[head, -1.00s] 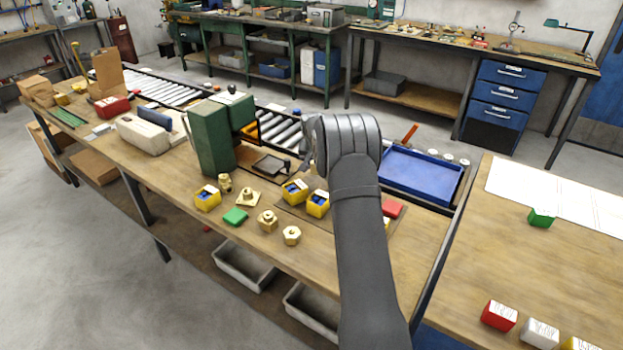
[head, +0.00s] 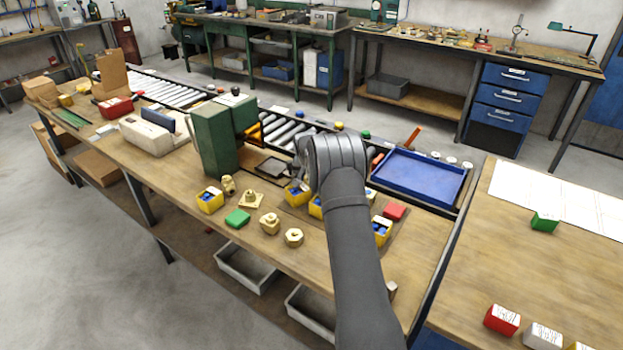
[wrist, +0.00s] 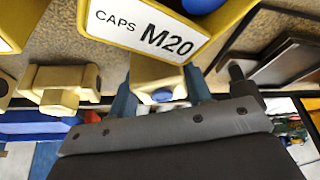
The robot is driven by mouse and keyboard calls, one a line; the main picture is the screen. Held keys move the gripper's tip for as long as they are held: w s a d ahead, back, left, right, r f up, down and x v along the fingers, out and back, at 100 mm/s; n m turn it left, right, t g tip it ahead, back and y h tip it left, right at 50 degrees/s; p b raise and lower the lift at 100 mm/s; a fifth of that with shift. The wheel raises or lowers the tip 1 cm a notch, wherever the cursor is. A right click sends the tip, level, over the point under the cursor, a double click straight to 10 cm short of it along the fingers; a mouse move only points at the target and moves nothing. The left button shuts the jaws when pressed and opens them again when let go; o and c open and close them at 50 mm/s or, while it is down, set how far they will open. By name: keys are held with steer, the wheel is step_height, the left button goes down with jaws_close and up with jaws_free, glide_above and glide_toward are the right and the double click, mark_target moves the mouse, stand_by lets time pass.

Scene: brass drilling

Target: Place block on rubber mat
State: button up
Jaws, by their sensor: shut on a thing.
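My gripper (wrist: 160,95) is shut on a brass block (wrist: 158,76), which shows between its two fingers in the wrist view. A yellow bin labelled CAPS M20 (wrist: 165,28) is just beyond it and hides part of the scene. In the head view, my wrist covers the fingers and the held block. I cannot tell the block's height above the bench. A dark flat plate (head: 272,167) lies by the green machine, left of my wrist. It may be the rubber mat, but I cannot be sure.
Yellow bins (head: 210,201) stand left of and beneath my wrist. Brass parts (head: 270,222) and a green block (head: 237,217) lie in front. A red block (head: 394,211) lies to the right. The green machine (head: 214,138) stands tall at the left; a blue tray (head: 420,177) lies behind right.

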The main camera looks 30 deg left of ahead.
steer(key=o, duration=1.4)
steer(key=shift+f, duration=0.15)
steer(key=shift+o, duration=0.2)
steer(key=v, duration=1.2)
steer(key=x, duration=1.2)
step_height(320, 180, up, 2)
steer(key=shift+r, duration=0.5)
